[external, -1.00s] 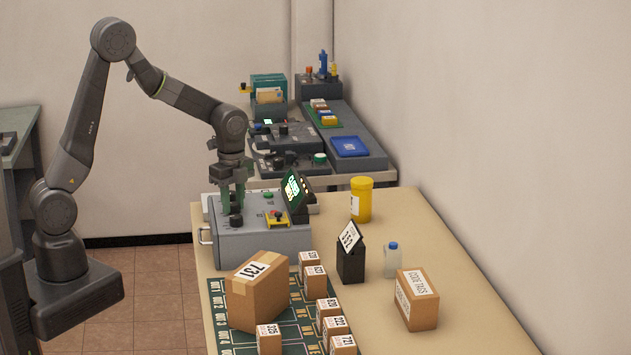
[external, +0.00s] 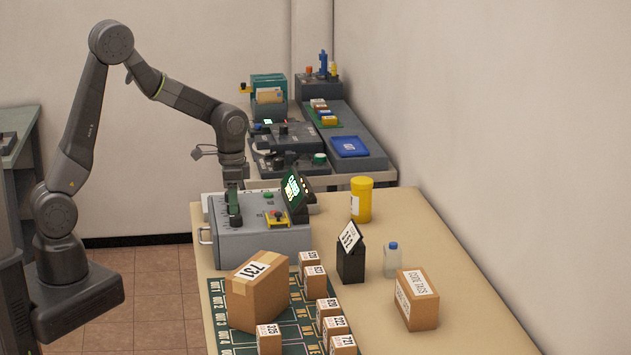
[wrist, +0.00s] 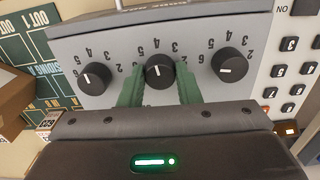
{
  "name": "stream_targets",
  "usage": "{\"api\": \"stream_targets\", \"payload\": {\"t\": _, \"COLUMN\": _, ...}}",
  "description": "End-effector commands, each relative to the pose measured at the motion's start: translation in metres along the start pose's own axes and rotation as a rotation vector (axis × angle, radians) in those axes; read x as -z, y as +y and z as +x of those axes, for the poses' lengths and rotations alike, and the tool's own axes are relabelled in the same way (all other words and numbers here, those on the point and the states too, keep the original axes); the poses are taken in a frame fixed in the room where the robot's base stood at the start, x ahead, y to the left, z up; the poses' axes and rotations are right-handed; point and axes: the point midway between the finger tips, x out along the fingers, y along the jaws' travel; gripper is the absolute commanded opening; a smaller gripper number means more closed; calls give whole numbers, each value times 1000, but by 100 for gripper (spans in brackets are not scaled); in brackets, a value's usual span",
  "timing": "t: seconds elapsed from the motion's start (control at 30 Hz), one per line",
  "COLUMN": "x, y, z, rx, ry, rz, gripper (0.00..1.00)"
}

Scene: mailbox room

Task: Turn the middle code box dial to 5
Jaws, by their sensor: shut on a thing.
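The grey code box (external: 265,247) stands at the far end of the table. In the wrist view three black dials sit in a row on its panel (wrist: 205,90): a left dial (wrist: 95,78), the middle dial (wrist: 159,72) and a right dial (wrist: 229,64). My gripper (wrist: 160,84) has its green fingers on both sides of the middle dial and is shut on it. The middle dial's white mark points roughly up in the wrist view, but the number it meets is unclear. In the external view my gripper (external: 234,207) points down at the panel.
A lit display (external: 293,190) stands on the box's right. A large carton (external: 258,295) and several small numbered boxes stand in front; a yellow jar (external: 361,200) is behind.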

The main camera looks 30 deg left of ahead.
Motion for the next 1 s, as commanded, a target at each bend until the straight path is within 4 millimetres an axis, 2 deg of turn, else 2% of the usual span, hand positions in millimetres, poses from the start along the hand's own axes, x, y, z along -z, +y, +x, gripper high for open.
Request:
{"api": "stream_targets", "payload": {"t": 0.5, "x": 1, "y": 0, "z": -1, "rx": 0, "ry": 3, "rz": -416, "gripper": 7}}
{"api": "stream_targets", "payload": {"t": 1.0, "x": 1, "y": 0, "z": -1, "rx": 0, "ry": 4, "rz": -556, "gripper": 7}}
